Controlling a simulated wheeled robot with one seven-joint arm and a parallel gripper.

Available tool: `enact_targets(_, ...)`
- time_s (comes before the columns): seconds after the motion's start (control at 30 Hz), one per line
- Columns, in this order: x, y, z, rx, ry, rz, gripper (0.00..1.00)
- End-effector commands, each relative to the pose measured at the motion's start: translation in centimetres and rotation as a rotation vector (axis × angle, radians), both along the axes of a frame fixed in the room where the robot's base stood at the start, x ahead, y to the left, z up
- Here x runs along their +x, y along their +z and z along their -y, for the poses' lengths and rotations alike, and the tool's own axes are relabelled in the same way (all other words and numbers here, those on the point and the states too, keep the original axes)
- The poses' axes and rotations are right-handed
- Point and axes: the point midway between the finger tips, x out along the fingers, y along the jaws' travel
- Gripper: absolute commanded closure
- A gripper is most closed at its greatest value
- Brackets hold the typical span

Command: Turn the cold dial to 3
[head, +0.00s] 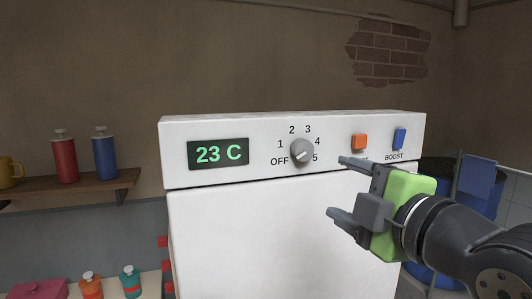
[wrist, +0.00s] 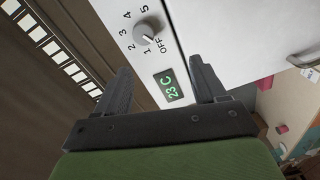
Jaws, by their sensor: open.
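The cold dial (head: 302,152) is a grey round knob on the white panel, ringed by OFF and 1 to 5. Its pale pointer mark leans to the lower left, towards OFF. In the wrist view the dial (wrist: 144,33) shows near the top, turned on its side, with the mark towards OFF. My gripper (head: 338,187) is open and empty, to the right of and below the dial in the head view and apart from it. In the wrist view the dial lies beyond the gap between my fingers (wrist: 160,66).
The green display (head: 218,153) left of the dial reads 23 C. An orange button (head: 359,142) and a blue switch (head: 399,139) marked BOOST sit right of the dial. A wooden shelf (head: 95,189) with bottles is at the left. The panel face around the dial is clear.

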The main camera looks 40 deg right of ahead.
Motion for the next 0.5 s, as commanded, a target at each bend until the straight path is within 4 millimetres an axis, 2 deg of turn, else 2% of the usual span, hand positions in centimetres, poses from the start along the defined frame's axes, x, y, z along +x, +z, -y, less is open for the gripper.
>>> enact_targets(0.1, -1.7, 1.5, 0.3, -0.160, -0.021, -0.006, 0.30)
enact_targets(0.23, -2.2, 2.1, 0.3, -0.240, -0.025, -0.013, 0.30)
enact_targets(0.37, -1.0, 2.1, 0.6, -0.240, -0.025, -0.015, 0.30)
enact_targets(0.5, 1.5, 2.1, 1.3, -0.235, -0.021, -0.013, 0.30)
